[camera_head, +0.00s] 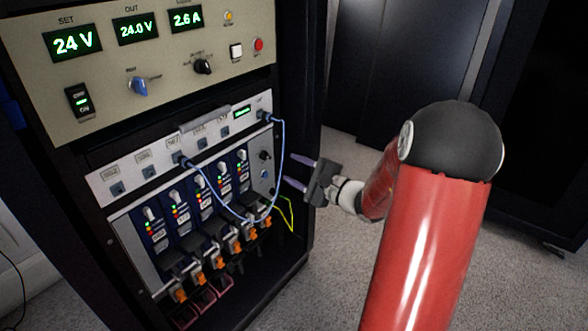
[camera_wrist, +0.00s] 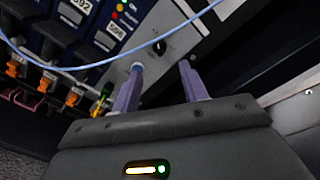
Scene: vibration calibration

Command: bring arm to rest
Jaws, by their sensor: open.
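My gripper (camera_head: 290,172) is at the end of my red arm in the head view, beside the right edge of the equipment rack. Its two purple fingers are apart, point left toward the rack, and hold nothing. In the wrist view my gripper (camera_wrist: 160,88) also shows its two fingers apart. Past them is a grey panel (camera_wrist: 185,38) with a dark knob (camera_wrist: 158,47). The left fingertip overlaps a round fitting on that panel; I cannot tell whether they touch.
The rack (camera_head: 292,100) holds a power supply (camera_head: 120,75) reading 24 V, 24.0 V and 2.6 A. Below it are several modules with orange connectors. A blue cable (camera_head: 280,170) loops in front of them, close to my gripper. Grey carpet (camera_head: 345,265) is clear to the right.

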